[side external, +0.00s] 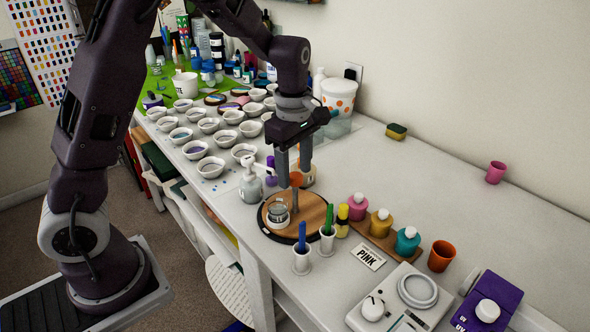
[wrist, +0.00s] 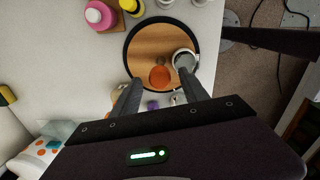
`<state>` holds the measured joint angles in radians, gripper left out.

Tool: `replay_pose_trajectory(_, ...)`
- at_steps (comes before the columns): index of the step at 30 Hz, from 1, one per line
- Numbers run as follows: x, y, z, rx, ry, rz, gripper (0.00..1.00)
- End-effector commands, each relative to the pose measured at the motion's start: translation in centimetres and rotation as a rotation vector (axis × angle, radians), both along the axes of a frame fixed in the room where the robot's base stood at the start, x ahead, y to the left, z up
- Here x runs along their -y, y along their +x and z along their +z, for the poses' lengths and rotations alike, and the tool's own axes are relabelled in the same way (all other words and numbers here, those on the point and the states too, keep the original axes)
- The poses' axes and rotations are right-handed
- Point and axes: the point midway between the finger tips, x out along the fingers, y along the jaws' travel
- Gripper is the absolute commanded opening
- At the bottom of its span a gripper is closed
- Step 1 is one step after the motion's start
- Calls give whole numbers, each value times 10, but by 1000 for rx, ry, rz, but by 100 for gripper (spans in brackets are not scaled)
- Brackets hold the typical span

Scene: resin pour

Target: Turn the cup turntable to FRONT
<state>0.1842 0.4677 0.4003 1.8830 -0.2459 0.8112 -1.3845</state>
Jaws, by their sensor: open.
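The cup turntable (side external: 316,206) is a round wooden disc with a black rim on the white table. It also shows in the wrist view (wrist: 145,45). A grey-rimmed cup (side external: 278,214) stands near its edge, and at the right of the disc in the wrist view (wrist: 184,60). An upright post with an orange knob (side external: 296,179) rises from the disc; the knob shows in the wrist view (wrist: 159,76). My gripper (side external: 293,176) points down, open, with its fingertips around knob height. In the wrist view the knob appears between the fingers (wrist: 160,90); contact cannot be told.
A white pump bottle (side external: 250,185) stands left of the disc. Holders with blue and green sticks (side external: 301,258) stand before it. Pink, yellow and teal bottles (side external: 407,241) and a PINK card (side external: 368,256) are right. Several white bowls (side external: 211,167) lie behind. The back-right table is mostly clear.

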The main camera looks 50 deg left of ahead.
Motion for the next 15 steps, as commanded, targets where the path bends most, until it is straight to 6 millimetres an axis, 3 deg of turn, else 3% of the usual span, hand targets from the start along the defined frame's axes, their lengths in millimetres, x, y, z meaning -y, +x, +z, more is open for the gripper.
replay_pose_trajectory(7,0,0,51,6,0,-1,52)
replay_pose_trajectory(15,1,-2,65,1,-1,-1,52)
